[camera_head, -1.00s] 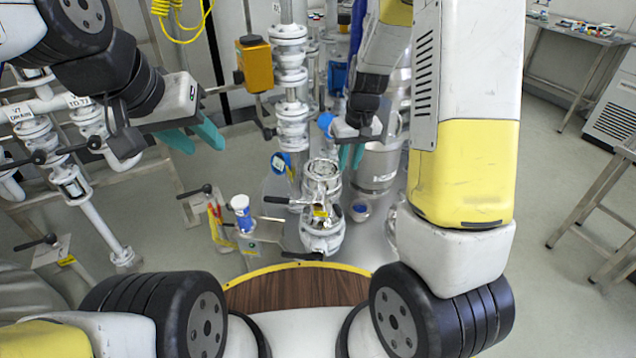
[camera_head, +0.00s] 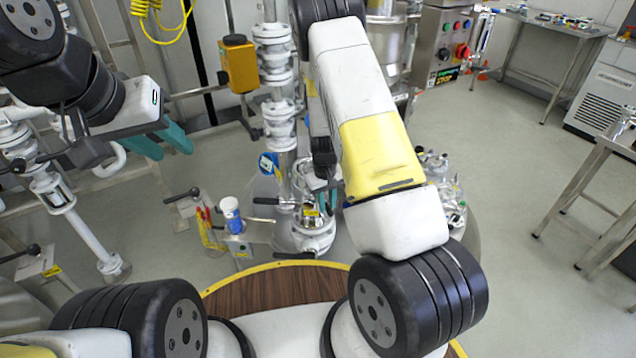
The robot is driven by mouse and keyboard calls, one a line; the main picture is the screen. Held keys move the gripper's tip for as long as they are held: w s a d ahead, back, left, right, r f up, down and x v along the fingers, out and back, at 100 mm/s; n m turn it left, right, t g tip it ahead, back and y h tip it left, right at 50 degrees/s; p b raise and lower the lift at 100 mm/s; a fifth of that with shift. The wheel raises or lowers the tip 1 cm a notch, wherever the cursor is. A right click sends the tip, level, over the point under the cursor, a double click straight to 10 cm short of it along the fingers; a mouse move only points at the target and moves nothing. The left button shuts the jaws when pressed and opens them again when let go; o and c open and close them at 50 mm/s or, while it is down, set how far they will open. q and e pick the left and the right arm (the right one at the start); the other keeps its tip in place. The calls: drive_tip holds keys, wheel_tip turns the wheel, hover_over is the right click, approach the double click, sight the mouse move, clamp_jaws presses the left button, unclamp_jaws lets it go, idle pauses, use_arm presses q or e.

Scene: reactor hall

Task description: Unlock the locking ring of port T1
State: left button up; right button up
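A white flanged port (camera_head: 313,242) stands on the steel vessel just behind the wooden-topped round edge, with metal ring parts and a small yellow tag at its top. Its label is too small to read, so I cannot tell whether it is T1. A lever with a black handle (camera_head: 266,201) points left from its upper part. My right gripper (camera_head: 326,200) is at the port's upper right, teal fingers pointing down; my forearm hides much of it, and I cannot tell contact or opening. My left gripper (camera_head: 162,141) is open and empty, up to the left.
A blue-and-white bottle (camera_head: 231,215) stands on a small shelf left of the port. A white pipe column with an orange box (camera_head: 238,63) rises behind. A control box (camera_head: 445,45) and steel tables are at the right. Floor at the right is clear.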

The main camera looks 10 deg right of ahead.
drive_tip(key=shift+f, duration=0.3)
clamp_jaws()
idle(1.3)
